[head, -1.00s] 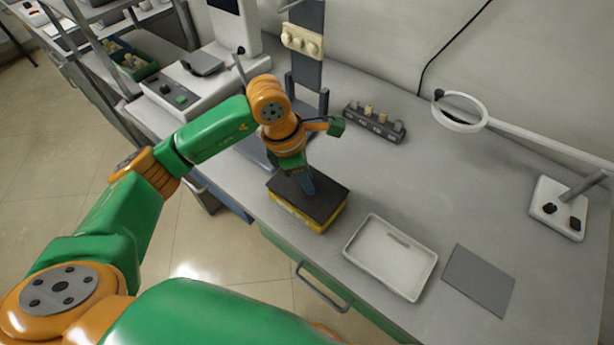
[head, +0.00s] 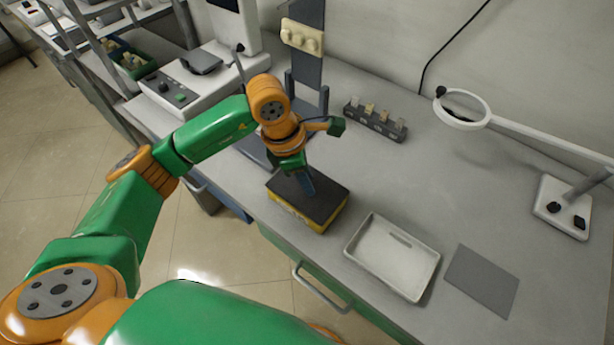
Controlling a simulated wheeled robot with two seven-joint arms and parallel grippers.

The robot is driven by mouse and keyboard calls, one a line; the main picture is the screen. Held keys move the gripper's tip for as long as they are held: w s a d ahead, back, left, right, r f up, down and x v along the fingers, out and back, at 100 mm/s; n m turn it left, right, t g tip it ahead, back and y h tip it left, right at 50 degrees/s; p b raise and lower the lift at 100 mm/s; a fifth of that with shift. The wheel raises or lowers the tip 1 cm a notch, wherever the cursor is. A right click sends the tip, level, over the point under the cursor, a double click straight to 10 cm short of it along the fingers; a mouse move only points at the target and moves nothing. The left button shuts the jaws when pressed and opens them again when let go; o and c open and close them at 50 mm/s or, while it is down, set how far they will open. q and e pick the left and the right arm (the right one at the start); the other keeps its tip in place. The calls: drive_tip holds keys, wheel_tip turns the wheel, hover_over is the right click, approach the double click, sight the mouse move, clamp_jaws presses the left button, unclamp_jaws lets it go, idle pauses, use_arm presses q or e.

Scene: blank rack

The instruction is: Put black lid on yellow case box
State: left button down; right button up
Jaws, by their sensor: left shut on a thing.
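The yellow case box (head: 298,219) stands on the grey bench near its front edge. The black lid (head: 326,203) lies over the top of the box and looks level. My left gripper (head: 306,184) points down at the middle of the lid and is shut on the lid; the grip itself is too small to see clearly. I cannot tell whether the lid is fully seated on the box. My right gripper is not in view.
A white tray (head: 352,246) and a grey mat (head: 482,281) lie to the right. A dark block with several small pieces (head: 384,129) stands behind. A magnifier lamp (head: 563,207) stands at the far right. The bench between is clear.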

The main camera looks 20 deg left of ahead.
sight(298, 189)
use_arm(q)
drive_tip(key=shift+f+b, duration=0.4)
drive_tip(key=shift+f, duration=0.05)
drive_tip(key=c, duration=0.6)
unclamp_jaws()
drive_tip(key=v, duration=0.7)
drive_tip(key=shift+r+b, duration=0.1)
drive_tip(key=shift+b, duration=0.3)
